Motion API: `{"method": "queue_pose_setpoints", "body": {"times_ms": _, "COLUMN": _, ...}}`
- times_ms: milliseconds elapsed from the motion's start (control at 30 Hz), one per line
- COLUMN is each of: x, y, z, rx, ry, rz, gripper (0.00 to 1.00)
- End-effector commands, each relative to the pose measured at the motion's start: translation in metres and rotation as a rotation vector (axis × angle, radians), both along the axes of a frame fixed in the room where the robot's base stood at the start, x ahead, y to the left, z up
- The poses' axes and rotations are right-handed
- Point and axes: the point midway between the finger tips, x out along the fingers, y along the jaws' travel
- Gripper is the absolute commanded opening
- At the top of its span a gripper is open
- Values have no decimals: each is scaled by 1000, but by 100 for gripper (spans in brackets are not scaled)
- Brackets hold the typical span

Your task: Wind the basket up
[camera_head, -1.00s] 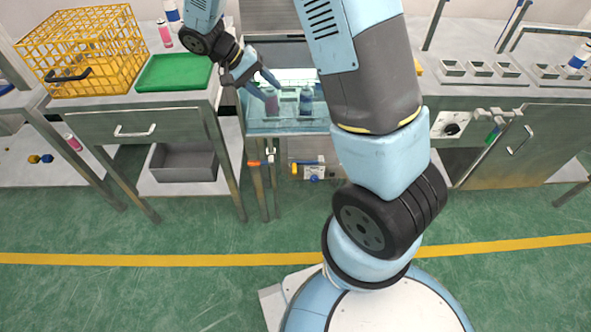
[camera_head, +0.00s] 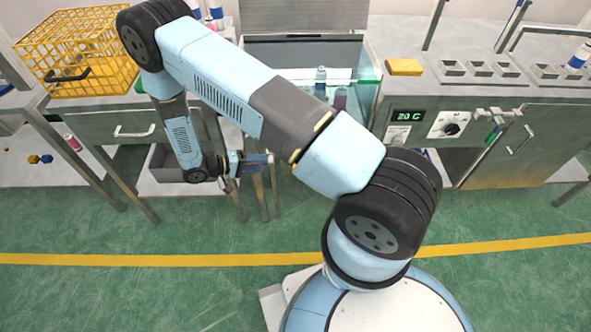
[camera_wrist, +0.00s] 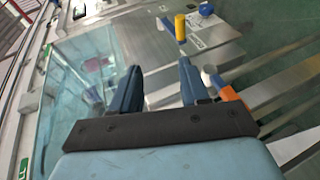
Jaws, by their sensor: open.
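The winding crank shows in the wrist view ahead of my gripper, with a yellow grip (camera_wrist: 180,27) and a blue knob (camera_wrist: 206,9) beyond it on a metal panel. In the head view my arm hides it. My gripper (camera_wrist: 160,68) is open and empty, its two blue fingers apart and short of the yellow grip. In the head view my gripper (camera_head: 268,167) hangs low in front of the water tank (camera_head: 368,82). Two bottles, one blue-capped (camera_head: 320,84) and one purple (camera_head: 340,99), show in the tank. The basket under them cannot be made out.
A yellow wire crate (camera_head: 85,50) stands on the left bench. A 20 C display (camera_head: 408,115) and a dial (camera_head: 449,124) are on the right cabinet. The floor in front is clear.

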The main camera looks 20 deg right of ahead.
Motion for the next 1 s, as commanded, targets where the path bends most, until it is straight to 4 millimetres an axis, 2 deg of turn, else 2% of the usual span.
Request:
{"method": "queue_pose_setpoints", "body": {"times_ms": 33, "x": -5, "y": 0, "z": -15, "rx": -21, "ry": -2, "rz": 19, "gripper": 45}}
{"method": "queue_pose_setpoints", "body": {"times_ms": 200, "x": -15, "y": 0, "z": -45, "rx": -63, "ry": -25, "rz": 61, "gripper": 45}}
{"method": "queue_pose_setpoints", "body": {"times_ms": 467, "x": -19, "y": -8, "z": -58, "rx": -79, "ry": -36, "rz": 77, "gripper": 45}}
{"method": "queue_pose_setpoints", "body": {"times_ms": 567, "x": -17, "y": -20, "z": -61, "rx": -79, "ry": -36, "rz": 78, "gripper": 45}}
{"method": "queue_pose_setpoints", "body": {"times_ms": 1000, "x": -11, "y": -94, "z": -79, "rx": -79, "ry": -33, "rz": 76, "gripper": 45}}
